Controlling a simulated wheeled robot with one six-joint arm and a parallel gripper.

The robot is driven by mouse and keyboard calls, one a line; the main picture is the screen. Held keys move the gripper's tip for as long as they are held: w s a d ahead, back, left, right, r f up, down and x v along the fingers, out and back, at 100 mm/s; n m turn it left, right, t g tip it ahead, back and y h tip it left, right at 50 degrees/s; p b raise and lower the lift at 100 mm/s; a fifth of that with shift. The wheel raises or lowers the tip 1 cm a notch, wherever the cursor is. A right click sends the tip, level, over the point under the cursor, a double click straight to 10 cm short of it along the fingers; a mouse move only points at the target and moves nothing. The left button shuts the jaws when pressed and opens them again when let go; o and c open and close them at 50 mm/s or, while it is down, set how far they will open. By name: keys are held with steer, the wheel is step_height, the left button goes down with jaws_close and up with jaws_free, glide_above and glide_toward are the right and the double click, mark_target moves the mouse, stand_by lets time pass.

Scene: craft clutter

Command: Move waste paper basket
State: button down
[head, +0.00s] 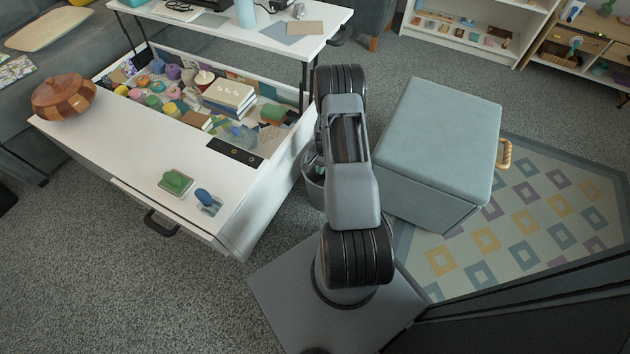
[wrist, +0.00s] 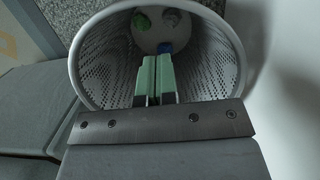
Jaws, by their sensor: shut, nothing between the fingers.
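The waste paper basket (wrist: 205,66) is a grey perforated mesh bin with a pale rim. In the wrist view it lies ahead with its open mouth facing me. My gripper (wrist: 154,62) has pale green fingers, shut together and empty, seen against the basket's opening. I cannot tell how deep they reach. In the head view only a part of the basket (head: 313,190) shows, between the white table and my arm, which hides the rest and my gripper.
A white lift-top table (head: 120,150) with craft items in its open compartment stands left of the basket. A grey-blue ottoman (head: 440,125) stands close on the right, partly on a patterned rug (head: 560,210). Carpet (head: 110,260) is clear at the front left.

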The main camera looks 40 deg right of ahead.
mark_target(314, 184)
steer(key=s+a, duration=0.1)
steer(key=a+b, duration=0.1)
steer(key=a, duration=0.1)
steer(key=s+a+f, duration=0.1)
steer(key=shift+s+a, duration=0.3)
steer(key=shift+f+b, duration=0.3)
steer(key=shift+b, duration=0.2)
steer(key=shift+f, duration=0.1)
